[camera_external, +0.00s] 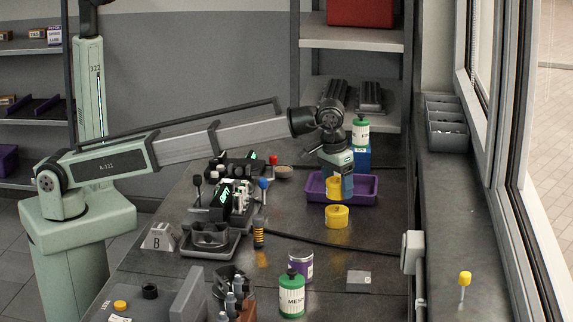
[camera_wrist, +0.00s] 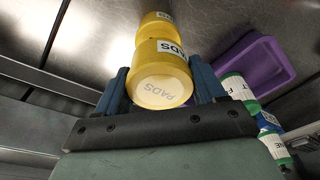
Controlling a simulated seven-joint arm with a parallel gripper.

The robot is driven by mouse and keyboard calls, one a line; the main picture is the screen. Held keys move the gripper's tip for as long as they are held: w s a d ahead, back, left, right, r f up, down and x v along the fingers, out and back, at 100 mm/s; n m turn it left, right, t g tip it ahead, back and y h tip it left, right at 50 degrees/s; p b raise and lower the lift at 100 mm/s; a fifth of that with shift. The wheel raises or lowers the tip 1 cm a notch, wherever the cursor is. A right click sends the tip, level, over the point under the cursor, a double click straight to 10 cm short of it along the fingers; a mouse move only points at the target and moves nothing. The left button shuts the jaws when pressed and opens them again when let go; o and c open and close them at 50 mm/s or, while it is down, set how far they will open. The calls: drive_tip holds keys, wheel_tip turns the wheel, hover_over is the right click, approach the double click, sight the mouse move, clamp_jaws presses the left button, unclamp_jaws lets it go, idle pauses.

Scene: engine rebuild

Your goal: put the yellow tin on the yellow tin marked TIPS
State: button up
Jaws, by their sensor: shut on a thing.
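My gripper (camera_external: 336,188) points down over the bench and is shut on a yellow tin (camera_external: 334,186). In the wrist view this tin (camera_wrist: 160,80) sits between the two blue fingers, with PADS readable on its lid and side label. A second yellow tin (camera_external: 337,216) stands upright on the bench directly below the held one. In the wrist view the second tin (camera_wrist: 156,24) shows just beyond the held tin, partly hidden by it. Its label is too small to read. The tins look close together; I cannot tell whether they touch.
A purple tray (camera_external: 370,198) lies just behind and right of the tins, with a blue container (camera_external: 362,158) and a green-and-white bottle (camera_external: 360,134) beyond.

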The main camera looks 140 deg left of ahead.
sight(338, 197)
drive_tip(key=shift+f, duration=1.85)
drive_tip(key=shift+f, duration=0.15)
drive_tip(key=o, duration=1.1)
drive_tip(key=r, duration=0.4)
drive_tip(key=d+r, duration=0.1)
drive_tip(key=r, duration=0.7)
drive_tip(key=shift+d+r, duration=0.1)
drive_tip(key=shift+d, duration=0.3)
